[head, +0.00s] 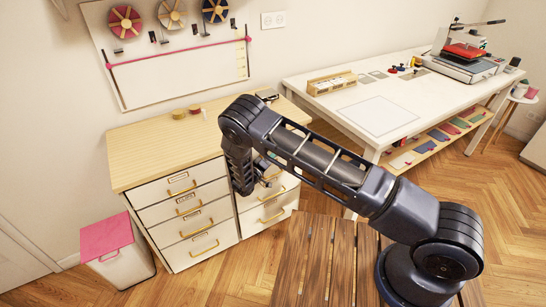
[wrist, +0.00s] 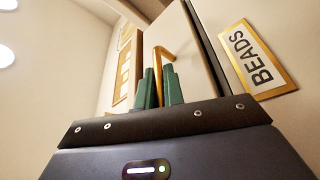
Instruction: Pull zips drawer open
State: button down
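The pale wooden dresser (head: 165,148) stands against the wall with two columns of white drawers with brass handles. Its labels are too small to read in the head view, so I cannot pick out the zips drawer there. My gripper (head: 262,172) is at the right column, partly hidden by my arm. In the wrist view, the green fingers of my gripper (wrist: 160,88) are on either side of a brass handle (wrist: 162,58) on a pale drawer front (wrist: 180,35). I cannot tell whether they press on it. The front beside it bears a BEADS label (wrist: 250,60).
A pink-lidded bin (head: 112,250) stands left of the dresser. A slatted wooden surface (head: 310,260) is in front of it, below my arm. A white worktable (head: 400,110) with a press (head: 465,60) stands to the right.

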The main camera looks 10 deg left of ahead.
jog(key=s+d, duration=1.7)
jog(key=c, duration=1.5)
grip_release()
jog(key=shift+s+a, duration=0.1)
jog(key=v, duration=1)
jog(key=shift+s, duration=0.3)
jog(key=shift+a+f, duration=0.1)
